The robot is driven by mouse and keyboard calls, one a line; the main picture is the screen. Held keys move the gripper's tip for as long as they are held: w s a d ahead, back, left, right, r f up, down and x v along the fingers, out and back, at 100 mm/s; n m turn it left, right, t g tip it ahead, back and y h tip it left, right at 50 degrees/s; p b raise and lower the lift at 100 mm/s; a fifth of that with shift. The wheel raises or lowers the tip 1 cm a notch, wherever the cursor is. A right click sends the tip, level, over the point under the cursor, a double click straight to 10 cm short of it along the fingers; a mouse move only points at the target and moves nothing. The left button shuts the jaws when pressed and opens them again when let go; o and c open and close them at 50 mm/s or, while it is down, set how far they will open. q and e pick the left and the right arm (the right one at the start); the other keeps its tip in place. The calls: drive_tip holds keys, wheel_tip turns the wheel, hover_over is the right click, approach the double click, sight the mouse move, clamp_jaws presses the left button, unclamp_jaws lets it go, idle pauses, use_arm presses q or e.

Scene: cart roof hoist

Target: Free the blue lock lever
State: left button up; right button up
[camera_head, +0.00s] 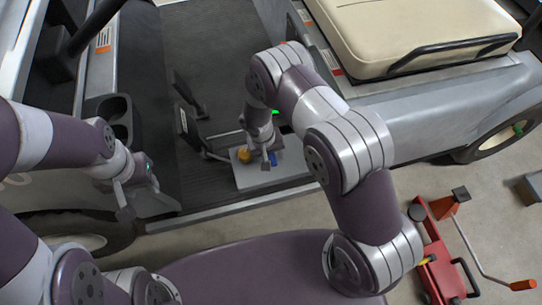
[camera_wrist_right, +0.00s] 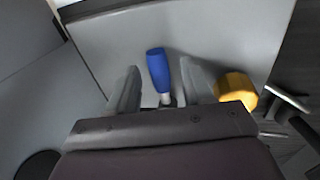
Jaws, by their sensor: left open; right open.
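The blue lock lever (camera_wrist_right: 157,68) stands on a light grey plate (camera_wrist_right: 215,32), with a pale shaft below its blue grip. In the head view, the lever (camera_head: 274,158) is partly hidden beside my right gripper (camera_head: 266,158). In the right wrist view, my right gripper (camera_wrist_right: 161,80) is open, with one finger on each side of the lever. I see a gap on both sides, so the fingers look apart from it. My left gripper (camera_head: 125,208) is open and empty, beside the cart's sill, well left of the plate.
A yellow knob (camera_wrist_right: 236,90) sits just right of the right finger; it also shows in the head view (camera_head: 244,156). A dark pedal (camera_head: 187,120) stands behind the plate. A cream seat (camera_head: 400,30) and a red jack (camera_head: 445,250) are to the right.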

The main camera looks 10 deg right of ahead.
clamp_jaws()
